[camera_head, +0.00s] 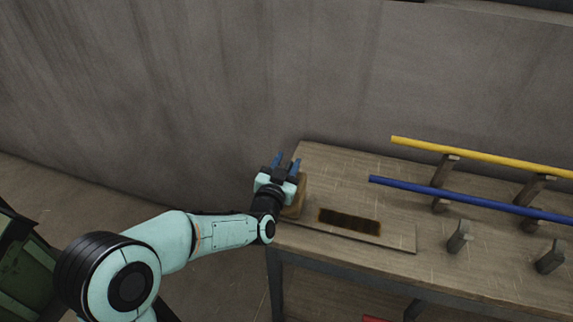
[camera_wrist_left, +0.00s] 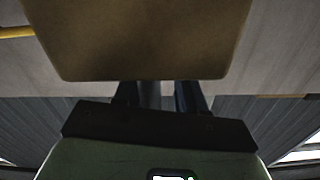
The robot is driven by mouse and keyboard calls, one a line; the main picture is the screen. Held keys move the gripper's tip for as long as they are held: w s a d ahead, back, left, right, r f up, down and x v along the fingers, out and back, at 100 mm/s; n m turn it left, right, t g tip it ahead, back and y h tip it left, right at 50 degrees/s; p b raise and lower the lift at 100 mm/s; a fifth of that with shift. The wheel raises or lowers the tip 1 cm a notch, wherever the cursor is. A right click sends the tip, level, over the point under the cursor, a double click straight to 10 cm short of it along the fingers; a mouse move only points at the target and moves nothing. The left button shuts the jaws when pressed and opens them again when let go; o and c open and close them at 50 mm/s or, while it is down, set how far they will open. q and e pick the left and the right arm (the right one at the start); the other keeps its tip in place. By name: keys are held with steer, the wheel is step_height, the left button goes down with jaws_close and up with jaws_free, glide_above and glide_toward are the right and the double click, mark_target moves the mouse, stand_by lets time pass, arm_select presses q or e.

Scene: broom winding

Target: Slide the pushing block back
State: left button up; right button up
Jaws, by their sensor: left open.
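The pushing block (camera_head: 297,199) is a tan wooden block at the left end of a flat board (camera_head: 395,238) on the table. The block also fills the upper middle of the left wrist view (camera_wrist_left: 140,38). My left gripper (camera_head: 286,163) is at the table's left end, with its blue fingers pointing toward the wall. It is open and sits right beside the block, partly covering it. In the left wrist view the block hides most of the fingers (camera_wrist_left: 168,96); I cannot tell whether they touch it. My right gripper is not in view.
The wooden table (camera_head: 335,165) has a dark slot (camera_head: 349,221) in the board. A yellow rod (camera_head: 480,157) and a blue rod (camera_head: 470,200) lie on wooden supports at the right. Short posts (camera_head: 458,236) stand in front. A grey wall (camera_head: 200,90) stands behind.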

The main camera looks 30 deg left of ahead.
arm_select(q)
steer(key=shift+s+d, duration=0.1)
steer(key=v, duration=1.3)
steer(key=shift+s, duration=0.1)
steer(key=shift+f, duration=0.1)
